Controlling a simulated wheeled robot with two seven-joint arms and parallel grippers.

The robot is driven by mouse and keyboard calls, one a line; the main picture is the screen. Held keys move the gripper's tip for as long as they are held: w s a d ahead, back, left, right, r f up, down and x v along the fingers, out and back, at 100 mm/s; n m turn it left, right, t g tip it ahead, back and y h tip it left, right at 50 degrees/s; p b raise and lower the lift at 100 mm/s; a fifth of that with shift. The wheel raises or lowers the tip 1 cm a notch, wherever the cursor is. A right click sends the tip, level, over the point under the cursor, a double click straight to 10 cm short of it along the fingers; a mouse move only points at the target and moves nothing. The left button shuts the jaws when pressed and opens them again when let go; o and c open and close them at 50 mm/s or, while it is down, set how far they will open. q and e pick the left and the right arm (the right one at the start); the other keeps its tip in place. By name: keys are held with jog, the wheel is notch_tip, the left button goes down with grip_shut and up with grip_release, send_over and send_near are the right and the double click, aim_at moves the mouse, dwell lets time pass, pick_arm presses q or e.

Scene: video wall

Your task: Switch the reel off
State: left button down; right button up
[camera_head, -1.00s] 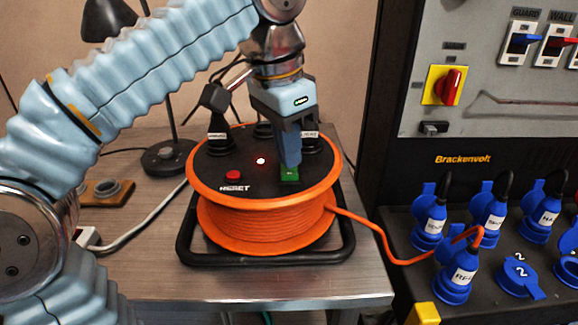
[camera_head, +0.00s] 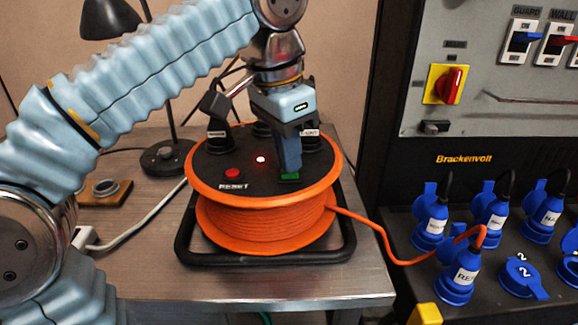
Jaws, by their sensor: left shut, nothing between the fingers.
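The orange cable reel (camera_head: 265,222) stands in a black frame on the metal table. Several black plugs stand at the back of the top face. My left gripper (camera_head: 289,169) is shut and empty, pointing down, with its tips at the green switch and partly covering it. I cannot tell if the tips press it. My right gripper is not in view.
An orange cable runs from the reel to a blue plug (camera_head: 461,274) on the black panel at right. A black desk lamp (camera_head: 165,155) stands behind left. A white cable (camera_head: 130,232) crosses the table's left side. The table's front right is clear.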

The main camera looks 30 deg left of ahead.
pick_arm(q)
jog(key=shift+f, duration=0.25)
notch_tip(320, 180, up, 3)
jog(key=p, duration=0.2)
jog(key=shift+p, duration=0.35)
jog(key=shift+r, duration=2.05)
